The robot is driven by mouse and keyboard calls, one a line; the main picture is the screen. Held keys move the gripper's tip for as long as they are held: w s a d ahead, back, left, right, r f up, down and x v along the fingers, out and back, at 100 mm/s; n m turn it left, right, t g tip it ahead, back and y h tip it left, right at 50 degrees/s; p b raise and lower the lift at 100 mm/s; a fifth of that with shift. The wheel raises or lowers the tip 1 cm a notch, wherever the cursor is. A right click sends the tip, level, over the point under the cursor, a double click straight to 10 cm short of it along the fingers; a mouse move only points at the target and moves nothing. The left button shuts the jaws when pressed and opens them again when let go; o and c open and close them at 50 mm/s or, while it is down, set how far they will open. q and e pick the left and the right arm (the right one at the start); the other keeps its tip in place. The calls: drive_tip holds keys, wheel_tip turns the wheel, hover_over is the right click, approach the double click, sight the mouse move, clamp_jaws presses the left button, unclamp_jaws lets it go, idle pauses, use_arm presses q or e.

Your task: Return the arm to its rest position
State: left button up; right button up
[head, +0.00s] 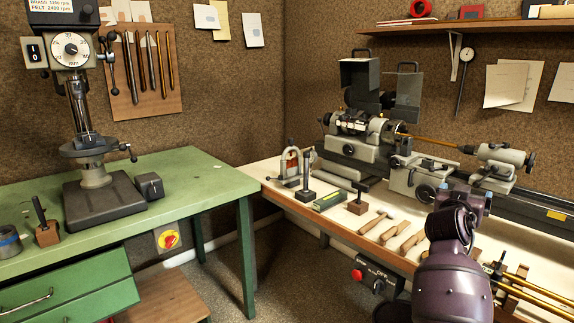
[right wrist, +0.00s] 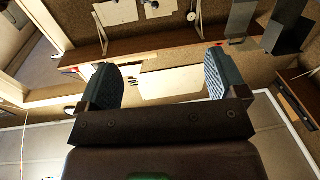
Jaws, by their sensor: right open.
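My right arm rises at the lower right of the head view, in front of the workbench (head: 345,203), with its small blue-grey gripper (head: 474,196) at the upper end. In the right wrist view the right gripper (right wrist: 162,76) has its two ridged blue-grey fingers spread wide, with nothing between them. Beyond the fingers are the brown wall, a shelf and pale papers, seen at a slant. My left gripper is not in the head view.
A green table (head: 190,175) with a drill press (head: 90,165) stands left. Floor between them is clear.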

drive_tip(key=s+a+f+n+t+y, duration=0.4)
drive_tip(key=s+a+f+n+y, duration=0.65)
drive_tip(key=f, duration=0.65)
drive_tip(key=s+a+f+g, duration=0.1)
drive_tip(key=s+f+g, duration=0.1)
drive_tip(key=s+f, duration=0.4)
drive_tip(key=s+a+f+m+g+y, duration=0.1)
drive_tip(key=s+f, duration=0.6)
drive_tip(key=s, duration=0.8)
drive_tip(key=s+a+f+m+g+y, duration=0.1)
drive_tip(key=s+a+f+g, duration=0.1)
drive_tip(key=s+f, duration=0.5)
drive_tip(key=s+g+p, duration=0.1)
drive_tip(key=s, duration=0.2)
drive_tip(key=shift+s+f+g, duration=0.15)
drive_tip(key=shift+s+g, duration=0.15)
drive_tip(key=shift+s, duration=0.05)
drive_tip(key=shift+c, duration=0.2)
